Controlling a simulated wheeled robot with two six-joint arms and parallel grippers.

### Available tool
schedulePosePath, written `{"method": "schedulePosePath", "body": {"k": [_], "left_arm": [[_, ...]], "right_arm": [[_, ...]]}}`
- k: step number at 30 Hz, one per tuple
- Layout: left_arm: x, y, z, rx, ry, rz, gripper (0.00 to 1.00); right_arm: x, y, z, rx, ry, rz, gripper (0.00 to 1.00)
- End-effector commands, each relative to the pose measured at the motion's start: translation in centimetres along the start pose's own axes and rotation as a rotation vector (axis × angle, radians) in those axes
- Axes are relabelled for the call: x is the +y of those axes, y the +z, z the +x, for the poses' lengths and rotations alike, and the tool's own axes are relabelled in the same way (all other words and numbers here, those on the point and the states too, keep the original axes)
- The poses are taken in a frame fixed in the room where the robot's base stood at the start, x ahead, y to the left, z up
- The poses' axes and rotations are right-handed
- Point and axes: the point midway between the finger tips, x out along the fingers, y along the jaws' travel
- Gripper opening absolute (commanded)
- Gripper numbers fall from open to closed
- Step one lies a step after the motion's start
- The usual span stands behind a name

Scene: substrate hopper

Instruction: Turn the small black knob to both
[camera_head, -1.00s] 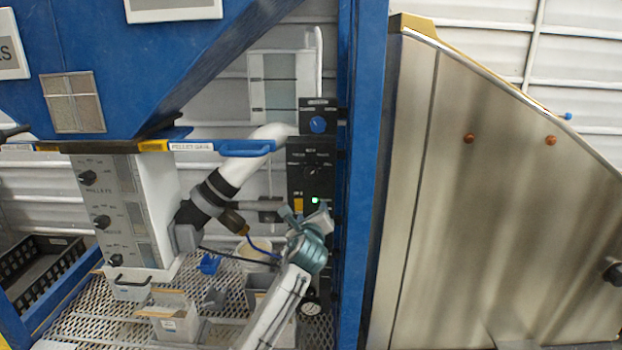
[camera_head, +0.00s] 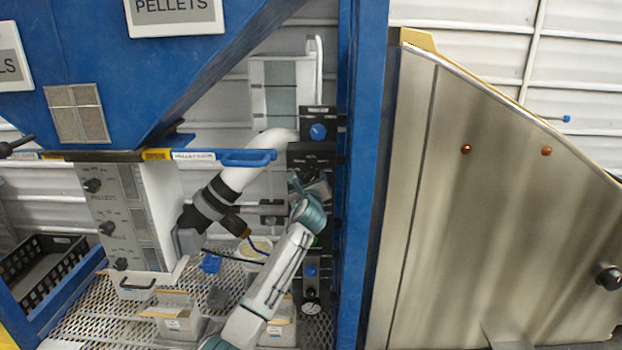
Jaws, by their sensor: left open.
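A black control panel (camera_head: 310,152) stands on the blue post. My left gripper (camera_head: 308,178) is in front of its middle part, with the jaws open and toward the panel. The small black knob on this panel is hidden behind my gripper, and I cannot tell whether the fingers touch it. A blue round knob (camera_head: 318,131) shows on the box above. My right gripper is not in view.
A grey panel with several black knobs (camera_head: 106,228) stands at the left under the blue hopper (camera_head: 180,60). A white pipe (camera_head: 240,172) and a blue handle (camera_head: 248,157) are close to my arm. Small bins (camera_head: 175,318) sit on the mesh shelf. A large metal hopper (camera_head: 490,220) is at the right.

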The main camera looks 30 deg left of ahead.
Motion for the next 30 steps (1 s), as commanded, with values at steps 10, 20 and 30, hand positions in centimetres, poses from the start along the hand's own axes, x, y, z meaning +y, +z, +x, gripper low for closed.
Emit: {"method": "schedulePosePath", "body": {"k": [10,20,30], "left_arm": [[0.02,-0.01,0.42,0.000,0.000,0.000,0.57],[0.02,-0.01,0.40,0.000,0.000,0.000,0.13],[0.04,-0.09,0.40,0.000,0.000,-0.087,0.13]], "right_arm": [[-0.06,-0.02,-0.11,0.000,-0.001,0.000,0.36],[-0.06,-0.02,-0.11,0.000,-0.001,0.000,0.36],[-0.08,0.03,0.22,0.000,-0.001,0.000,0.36]]}}
